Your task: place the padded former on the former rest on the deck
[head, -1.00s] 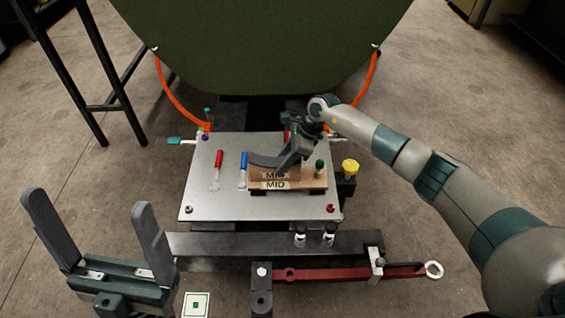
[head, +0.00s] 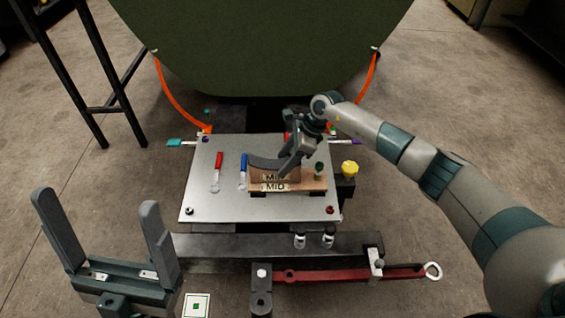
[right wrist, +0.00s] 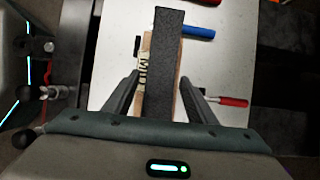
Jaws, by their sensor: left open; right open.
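The padded former (head: 264,163), a curved piece with a dark pad on top and a MID label, sits on the former rest (head: 314,185), a wooden block also marked MID, on the grey deck (head: 208,198). In the right wrist view the dark pad (right wrist: 167,45) runs between the fingers. My right gripper (right wrist: 160,78) is open, one finger on each side of the former; in the head view it (head: 294,160) partly hides the former. Whether the former is fully seated is hard to tell. My left gripper (head: 97,208) is open and empty, at the lower left, away from the deck.
A yellow knob (head: 350,167) is beside the deck's right edge. A red bar (head: 330,274) lies in front. The green fuselage panel (head: 260,45) rises behind.

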